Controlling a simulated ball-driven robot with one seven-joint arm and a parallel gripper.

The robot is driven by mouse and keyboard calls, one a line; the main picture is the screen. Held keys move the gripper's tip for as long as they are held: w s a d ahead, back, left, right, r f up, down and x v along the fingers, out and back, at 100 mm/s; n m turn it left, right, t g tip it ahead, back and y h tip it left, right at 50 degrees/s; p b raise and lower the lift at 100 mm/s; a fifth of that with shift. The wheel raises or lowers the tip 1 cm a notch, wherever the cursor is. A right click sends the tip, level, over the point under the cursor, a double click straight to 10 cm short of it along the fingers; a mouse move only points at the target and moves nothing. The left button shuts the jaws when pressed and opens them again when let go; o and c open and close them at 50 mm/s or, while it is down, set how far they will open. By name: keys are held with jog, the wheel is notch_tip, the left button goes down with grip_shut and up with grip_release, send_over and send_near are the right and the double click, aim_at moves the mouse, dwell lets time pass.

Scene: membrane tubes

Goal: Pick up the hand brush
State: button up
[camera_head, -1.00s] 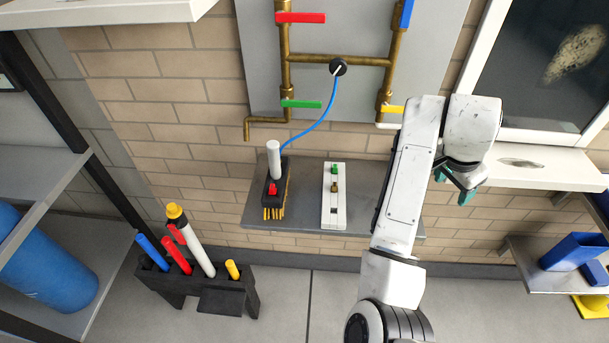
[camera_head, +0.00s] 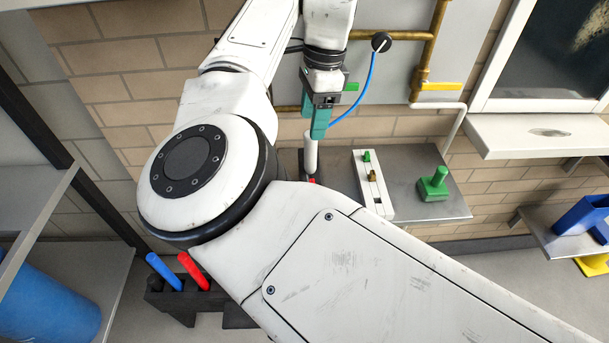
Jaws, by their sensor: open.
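The hand brush stands on the grey metal shelf (camera_head: 405,206). Its upright white handle (camera_head: 310,152) shows, with a small red part at its foot. My arm hides its dark body and yellow bristles, which show in the earlier view. My gripper (camera_head: 315,118), with teal fingers, points down just above the top of the handle. It is open and empty. From this angle I cannot tell whether the fingertips overlap the handle top or stay clear of it.
A white strip (camera_head: 372,184) with green and brass parts lies right of the brush. A green handled block (camera_head: 433,184) stands farther right. A blue hose (camera_head: 357,105) and brass pipes (camera_head: 428,45) are close behind. A black rack (camera_head: 178,302) holds coloured sticks at lower left.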

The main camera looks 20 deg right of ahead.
aim_at(310, 147)
jog(key=f, duration=0.3)
jog(key=shift+a, duration=0.25)
jog(key=shift+w+a+f, duration=0.1)
jog(key=shift+f, duration=2.65)
grip_shut()
jog(key=shift+r, duration=0.1)
